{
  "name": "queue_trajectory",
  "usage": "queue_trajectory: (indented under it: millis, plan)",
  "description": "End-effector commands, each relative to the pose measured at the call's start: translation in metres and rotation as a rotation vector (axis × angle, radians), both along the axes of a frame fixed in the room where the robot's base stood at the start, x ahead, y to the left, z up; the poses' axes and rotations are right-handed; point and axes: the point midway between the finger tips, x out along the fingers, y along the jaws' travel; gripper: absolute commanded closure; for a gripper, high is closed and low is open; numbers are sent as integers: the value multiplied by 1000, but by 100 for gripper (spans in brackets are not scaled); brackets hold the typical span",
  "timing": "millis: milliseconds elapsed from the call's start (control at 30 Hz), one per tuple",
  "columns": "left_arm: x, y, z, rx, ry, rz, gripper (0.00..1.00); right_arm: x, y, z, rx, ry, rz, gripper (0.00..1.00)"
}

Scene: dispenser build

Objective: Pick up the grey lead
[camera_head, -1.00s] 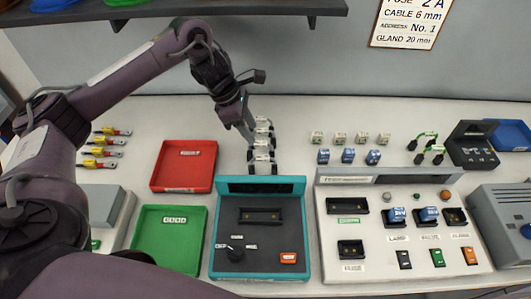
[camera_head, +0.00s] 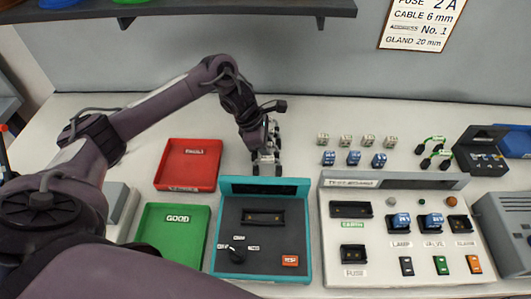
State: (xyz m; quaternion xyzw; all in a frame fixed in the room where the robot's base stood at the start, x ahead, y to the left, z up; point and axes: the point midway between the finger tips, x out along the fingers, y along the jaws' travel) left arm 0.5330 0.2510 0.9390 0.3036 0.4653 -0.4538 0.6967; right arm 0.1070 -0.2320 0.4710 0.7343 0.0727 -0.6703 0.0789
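My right gripper is out of view.
The red tray (camera_head: 215,177) and green tray (camera_head: 147,220) lie left of the teal-framed panel (camera_head: 306,188). The white test panel (camera_head: 334,275) is to its right. Small blue blocks (camera_head: 354,158) and green leads (camera_head: 434,158) lie behind it. A shelf (camera_head: 290,9) hangs above.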

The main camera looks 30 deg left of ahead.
Motion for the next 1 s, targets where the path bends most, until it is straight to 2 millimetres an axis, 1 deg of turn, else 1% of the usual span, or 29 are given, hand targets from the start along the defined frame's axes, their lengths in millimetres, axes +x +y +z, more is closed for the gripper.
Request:
queue_trajectory:
  millis: [33,67,333,367,767,867,1000]
  plan:
    - [0,0,0,0,0,0,61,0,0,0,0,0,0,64]
    - [0,0,0,0,0,0,64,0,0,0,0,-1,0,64]
    - [0,0,0,0,0,0,99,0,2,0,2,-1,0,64]
    - [0,0,0,0,0,0,100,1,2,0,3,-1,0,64]
    - [0,0,1,1,0,0,100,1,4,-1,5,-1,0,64]
    - [0,0,4,1,-2,-1,100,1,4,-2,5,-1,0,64]
    - [1,1,17,1,-4,0,100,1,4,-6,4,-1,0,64]
